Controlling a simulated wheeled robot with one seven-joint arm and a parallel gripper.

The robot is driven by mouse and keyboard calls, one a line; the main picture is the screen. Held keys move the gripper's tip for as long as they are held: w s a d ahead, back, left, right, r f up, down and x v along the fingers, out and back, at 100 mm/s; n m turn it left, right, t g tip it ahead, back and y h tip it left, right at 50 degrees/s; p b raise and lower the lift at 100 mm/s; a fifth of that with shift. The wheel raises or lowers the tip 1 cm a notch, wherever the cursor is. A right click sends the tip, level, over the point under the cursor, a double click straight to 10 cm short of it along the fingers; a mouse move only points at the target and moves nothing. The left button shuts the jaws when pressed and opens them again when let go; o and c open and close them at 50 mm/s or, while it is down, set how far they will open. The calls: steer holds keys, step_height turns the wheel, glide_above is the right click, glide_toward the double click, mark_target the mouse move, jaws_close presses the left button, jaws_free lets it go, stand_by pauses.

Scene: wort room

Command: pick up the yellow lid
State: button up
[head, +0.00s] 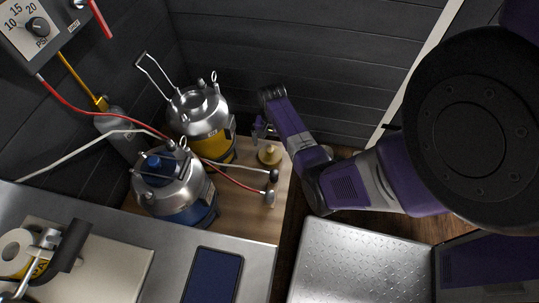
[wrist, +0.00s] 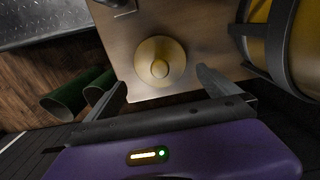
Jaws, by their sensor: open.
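The yellow lid (wrist: 160,62) is a round, dull yellow disc with a small knob at its centre. It lies on the wooden surface (wrist: 205,35) near its edge, and in the head view the lid (head: 270,155) sits to the right of the yellow keg. My gripper (wrist: 163,86) is open, with one finger on each side of the lid in the wrist view and nothing between them. In the head view my gripper (head: 259,128) is small and hangs just beyond the lid. I cannot tell its exact height above the lid.
A steel keg with a yellow band (head: 217,147) and one with a blue band (head: 180,196) stand left of the lid. Hoses with round couplings (head: 271,176) lie close in front of it. In the wrist view, dark green cylinders (wrist: 66,103) lie beyond the wooden edge.

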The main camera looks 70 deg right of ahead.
mark_target(270, 149)
steer(key=f, duration=0.2)
steer(key=a+f+b, duration=0.1)
steer(key=shift+w+f, duration=0.1)
steer(key=shift+f, duration=0.9)
steer(key=shift+c, duration=0.2)
steer(key=shift+d, duration=0.1)
steer(key=c, duration=1.4)
steer(key=shift+o, duration=0.2)
steer(key=shift+r, duration=0.15)
